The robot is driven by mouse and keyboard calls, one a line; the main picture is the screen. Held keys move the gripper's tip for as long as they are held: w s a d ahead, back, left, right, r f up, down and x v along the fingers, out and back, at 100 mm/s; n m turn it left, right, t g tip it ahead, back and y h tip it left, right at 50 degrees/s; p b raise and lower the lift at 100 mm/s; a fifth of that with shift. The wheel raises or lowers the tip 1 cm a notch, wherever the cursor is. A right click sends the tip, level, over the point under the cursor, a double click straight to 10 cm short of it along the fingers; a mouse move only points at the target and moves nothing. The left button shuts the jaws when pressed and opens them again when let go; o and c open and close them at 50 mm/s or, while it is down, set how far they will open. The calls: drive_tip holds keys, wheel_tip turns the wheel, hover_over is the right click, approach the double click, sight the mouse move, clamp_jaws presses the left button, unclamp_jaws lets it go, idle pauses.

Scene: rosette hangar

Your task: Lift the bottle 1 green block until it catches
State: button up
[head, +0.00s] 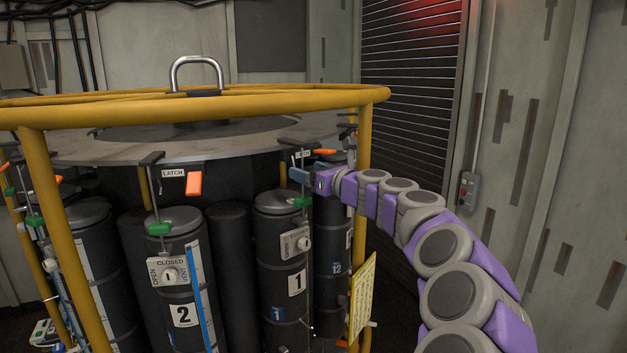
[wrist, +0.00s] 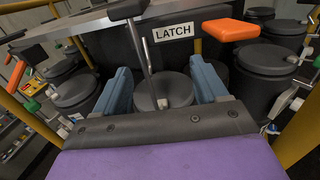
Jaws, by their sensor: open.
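Bottle 1 (head: 283,258) is a black upright cylinder with a white number 1 label. Its green block (head: 300,201) sits low over the bottle top, on a thin rod. My gripper (head: 303,164) is open and empty, just above the block and under the rim of the grey plate. In the wrist view, the open gripper (wrist: 160,68) has its blue fingers on either side of a thin rod (wrist: 148,62) that hangs from a black bracket. A black bottle top (wrist: 163,92) shows between and beyond the fingers. I cannot see the green block between the fingers there; the palm may hide it.
An orange handle (wrist: 231,30) sits right of the LATCH label (wrist: 172,31). A yellow post (head: 364,180) and ring rail (head: 190,110) stand close to my arm. Bottle 2 (head: 170,275) with its green block (head: 159,228) is at the left; bottle 12 (head: 333,245) is at the right.

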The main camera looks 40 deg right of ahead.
sight(308, 203)
drive_tip(key=shift+a+r, duration=0.35)
drive_tip(key=shift+r, duration=0.15)
drive_tip(key=shift+s+a+f+b, duration=0.15)
drive_tip(key=shift+f+b, duration=0.75)
drive_tip(key=shift+f, duration=1.25)
drive_tip(key=shift+w+a+f+b, duration=0.1)
drive_tip(key=shift+a+f+b, duration=0.15)
drive_tip(key=shift+f+b, duration=1.25)
drive_tip(key=shift+d+f+p, duration=0.15)
drive_tip(key=shift+f+p, duration=0.4)
drive_tip(key=shift+f, duration=0.35)
drive_tip(key=shift+d, duration=0.2)
